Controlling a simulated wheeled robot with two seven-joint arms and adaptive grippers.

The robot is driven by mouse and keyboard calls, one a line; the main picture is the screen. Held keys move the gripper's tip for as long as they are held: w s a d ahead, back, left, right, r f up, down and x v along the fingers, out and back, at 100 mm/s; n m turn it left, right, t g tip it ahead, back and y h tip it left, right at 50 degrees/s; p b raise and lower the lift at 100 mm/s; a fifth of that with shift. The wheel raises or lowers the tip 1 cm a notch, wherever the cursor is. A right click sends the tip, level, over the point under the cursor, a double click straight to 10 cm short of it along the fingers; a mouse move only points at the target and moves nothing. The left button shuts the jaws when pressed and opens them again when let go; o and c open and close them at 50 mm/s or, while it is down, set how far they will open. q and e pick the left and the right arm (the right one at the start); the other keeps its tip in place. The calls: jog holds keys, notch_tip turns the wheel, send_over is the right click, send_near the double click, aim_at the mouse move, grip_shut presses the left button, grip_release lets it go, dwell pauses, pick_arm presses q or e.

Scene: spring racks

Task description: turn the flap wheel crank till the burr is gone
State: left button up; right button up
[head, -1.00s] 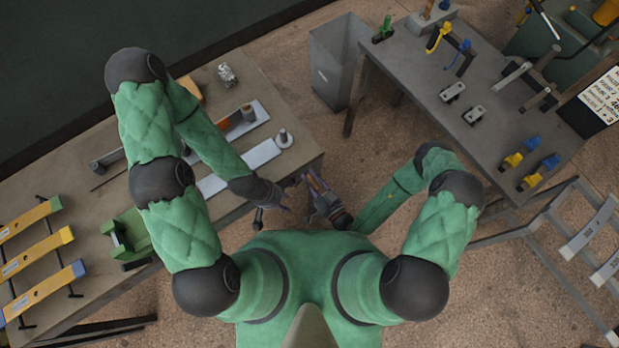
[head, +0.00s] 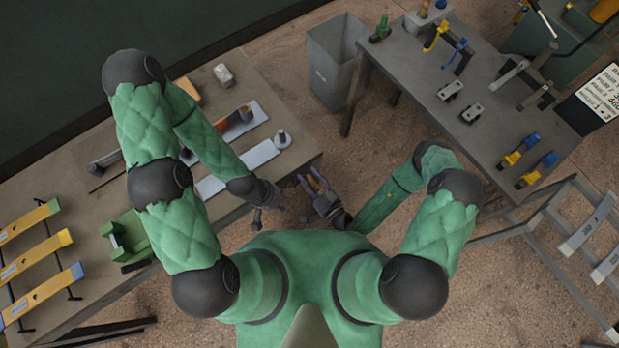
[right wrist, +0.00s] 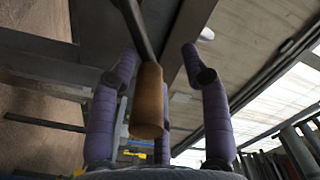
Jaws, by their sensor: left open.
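A wooden grip (right wrist: 148,100) on a dark rod, which looks like the crank handle, lies between the purple fingers of my right gripper (right wrist: 160,58). The fingers are spread, with a gap beside the grip. In the head view the right gripper (head: 308,180) is off the bench edge, and I cannot make out the crank there. My left gripper (head: 271,209) is open and empty by the same edge. A grey block (head: 223,75) sits at the bench's far end and looks smooth. I cannot tell which part is the flap wheel, and no burr is visible.
The left bench (head: 85,215) holds pale plates (head: 262,155), a green block (head: 125,236) and yellow strips (head: 40,292) on a rack. A grey bin (head: 336,62) stands between the benches. The right table (head: 425,115) carries several clamps and yellow-blue tools (head: 520,150).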

aim_at(320, 192)
jog(key=shift+v, duration=2)
jog(key=v, duration=0.8)
